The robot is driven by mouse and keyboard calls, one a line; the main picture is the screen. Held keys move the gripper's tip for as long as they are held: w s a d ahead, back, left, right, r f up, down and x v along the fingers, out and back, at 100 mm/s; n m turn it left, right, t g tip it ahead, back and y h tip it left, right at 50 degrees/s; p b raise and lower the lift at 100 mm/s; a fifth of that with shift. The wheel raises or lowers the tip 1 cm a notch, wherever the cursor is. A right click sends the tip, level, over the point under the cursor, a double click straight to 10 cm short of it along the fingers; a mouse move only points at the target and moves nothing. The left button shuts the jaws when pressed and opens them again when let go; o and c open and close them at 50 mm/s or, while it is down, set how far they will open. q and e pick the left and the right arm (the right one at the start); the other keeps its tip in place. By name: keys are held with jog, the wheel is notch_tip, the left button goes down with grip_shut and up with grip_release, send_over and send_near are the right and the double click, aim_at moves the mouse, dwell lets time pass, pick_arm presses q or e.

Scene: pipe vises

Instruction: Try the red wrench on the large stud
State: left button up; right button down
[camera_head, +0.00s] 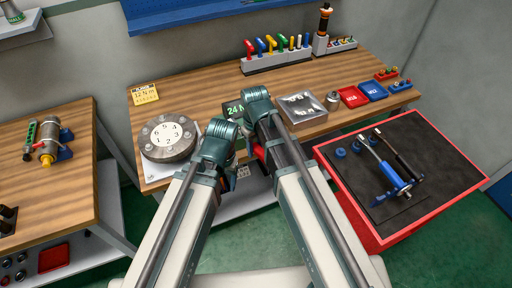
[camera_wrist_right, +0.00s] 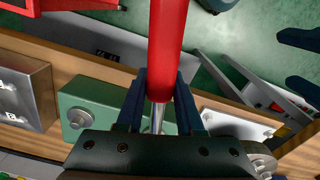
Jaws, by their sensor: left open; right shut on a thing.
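My right gripper (camera_wrist_right: 160,105) is shut on the red wrench (camera_wrist_right: 168,45), around the lower end of its red handle. The wrench's steel shank shows between the fingers, and its head is hidden behind the gripper. A bit of red shows beside the right gripper (camera_head: 262,150) in the head view. My left gripper (camera_head: 222,165) is close to the left of it; its open, dark fingers (camera_wrist_right: 300,62) show empty in the right wrist view. A green tester box (camera_wrist_right: 95,110) with a round metal stud lies beyond the right gripper. I cannot tell whether this is the large stud.
A round numbered flange (camera_head: 167,137) stands at the bench's left. A rack of coloured tools (camera_head: 277,58) stands at the back. A red cart (camera_head: 385,225) with tools on its dark mat (camera_head: 440,150) is at the right.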

jog(key=shift+s+a+m, duration=0.3)
jog(key=shift+a+m, duration=0.25)
jog(key=shift+a, duration=0.05)
jog(key=shift+s+a+m, duration=0.3)
jog(key=shift+a+m, duration=0.25)
jog(key=shift+a, duration=0.05)
dwell(1.5)
jog(key=shift+w+d+n, duration=0.25)
jog(key=shift+d+n, duration=0.2)
jog(key=shift+d, duration=0.05)
jog(key=shift+w+d+n, duration=0.25)
jog(key=shift+d+n, duration=0.2)
jog(key=shift+d, duration=0.05)
jog(key=shift+r, duration=0.1)
jog(key=shift+r+p, duration=2.45)
jog(key=shift+p, duration=0.15)
